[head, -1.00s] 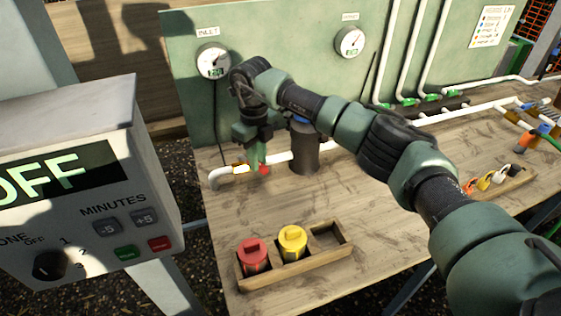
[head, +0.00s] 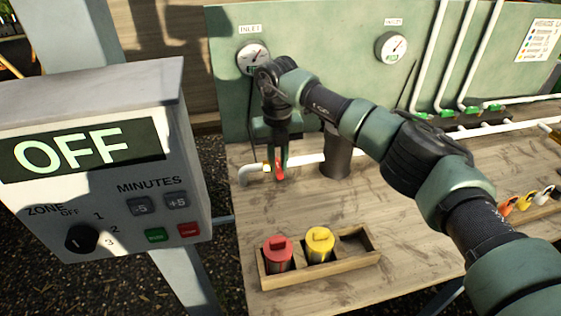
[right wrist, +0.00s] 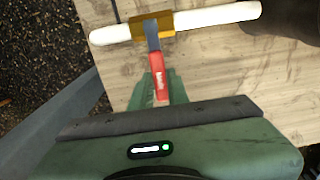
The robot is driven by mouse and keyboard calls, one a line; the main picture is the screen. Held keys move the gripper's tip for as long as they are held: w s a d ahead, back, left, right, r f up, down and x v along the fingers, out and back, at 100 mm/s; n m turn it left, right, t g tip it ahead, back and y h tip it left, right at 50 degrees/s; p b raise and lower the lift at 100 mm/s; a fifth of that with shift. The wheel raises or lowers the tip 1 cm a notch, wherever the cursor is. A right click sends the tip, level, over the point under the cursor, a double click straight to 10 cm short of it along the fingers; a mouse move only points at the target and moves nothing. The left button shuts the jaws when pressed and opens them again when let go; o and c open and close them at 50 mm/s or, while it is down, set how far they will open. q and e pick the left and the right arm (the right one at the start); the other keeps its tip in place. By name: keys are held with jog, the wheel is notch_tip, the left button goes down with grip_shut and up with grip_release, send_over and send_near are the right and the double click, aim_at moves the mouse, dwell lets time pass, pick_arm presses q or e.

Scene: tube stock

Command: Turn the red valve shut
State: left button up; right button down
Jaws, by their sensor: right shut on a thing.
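The red valve handle (head: 279,172) is on the white pipe (head: 308,160) at the left end of the bench. In the right wrist view the red handle (right wrist: 159,80) points away from the pipe (right wrist: 218,15), roughly square across it, from the brass valve body (right wrist: 167,22). My right gripper (head: 279,158) points down at the handle and is shut on it. One green finger shows beside the handle in the right wrist view; the other is mostly hidden. My left gripper is not in view.
A control box reading OFF (head: 90,150) stands at the left. A wooden tray (head: 325,268) with a red-lidded and a yellow-lidded canister is at the bench front. A dark cylinder (head: 337,160) stands near the pipe. The bench middle is clear.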

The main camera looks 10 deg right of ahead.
aim_at(277, 165)
dwell(0.3)
jog(key=c, duration=1.4)
grip_release()
jog(key=shift+o, duration=0.2)
notch_tip(277, 165, up, 7)
jog(key=shift+f+b, duration=0.1)
jog(key=shift+b, duration=0.7)
jog(key=shift+r, duration=0.5)
